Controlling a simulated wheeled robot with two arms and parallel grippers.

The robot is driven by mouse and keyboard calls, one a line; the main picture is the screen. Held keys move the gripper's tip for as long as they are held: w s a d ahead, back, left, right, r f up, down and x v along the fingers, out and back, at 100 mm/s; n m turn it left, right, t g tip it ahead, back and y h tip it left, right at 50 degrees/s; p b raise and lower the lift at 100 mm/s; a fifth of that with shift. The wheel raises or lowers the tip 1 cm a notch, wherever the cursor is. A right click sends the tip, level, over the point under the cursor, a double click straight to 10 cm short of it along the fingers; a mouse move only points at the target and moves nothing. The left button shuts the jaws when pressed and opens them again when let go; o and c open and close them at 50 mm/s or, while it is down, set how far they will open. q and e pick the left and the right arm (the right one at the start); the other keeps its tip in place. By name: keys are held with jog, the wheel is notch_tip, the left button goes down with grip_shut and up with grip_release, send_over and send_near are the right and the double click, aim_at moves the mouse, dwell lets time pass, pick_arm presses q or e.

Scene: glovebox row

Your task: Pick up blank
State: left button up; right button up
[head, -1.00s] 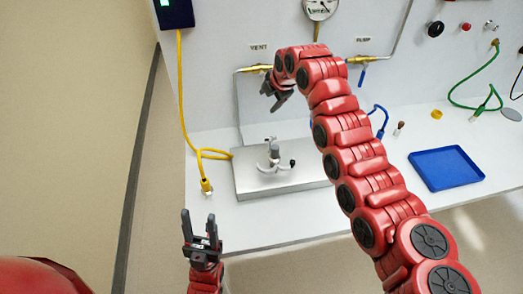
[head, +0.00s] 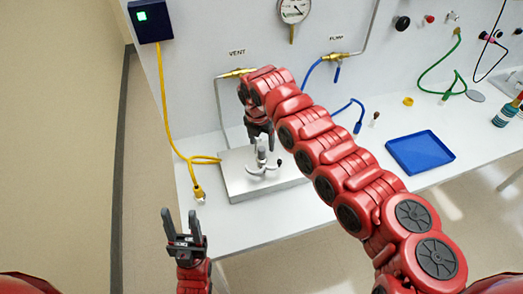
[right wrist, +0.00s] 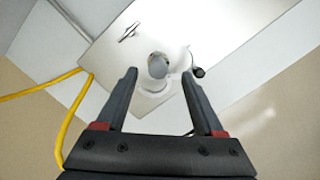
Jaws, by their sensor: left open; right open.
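A small grey round piece, which may be the blank, stands on a white fitting on the metal plate. The piece (right wrist: 157,65) shows between my right fingertips in the right wrist view. The white fitting (head: 262,171) has curved arms in the head view. My right gripper (head: 261,140) points down just above the fitting, open. Its two fingers (right wrist: 160,74) are apart and hold nothing; I cannot tell whether the tips are level with the piece. My left gripper (head: 180,224) is open and empty, in front of the bench's front-left edge.
The metal plate (head: 237,187) lies on the white bench. A yellow cable (head: 168,125) runs down to its left. A blue tray (head: 420,152) lies at the right. Blue hose (head: 349,103), gauge (head: 294,11) and pipes are at the back wall. My right arm crosses over the bench.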

aim_at(261, 149)
jog(key=f+p, duration=0.1)
jog(key=f, duration=0.1)
jog(key=f+p, duration=0.2)
jog(key=shift+w+a+f, duration=0.1)
jog(key=shift+w+f, duration=0.1)
jog(key=shift+f, duration=0.1)
jog(key=shift+w+f, duration=0.1)
jog(key=shift+f, duration=0.45)
grip_shut()
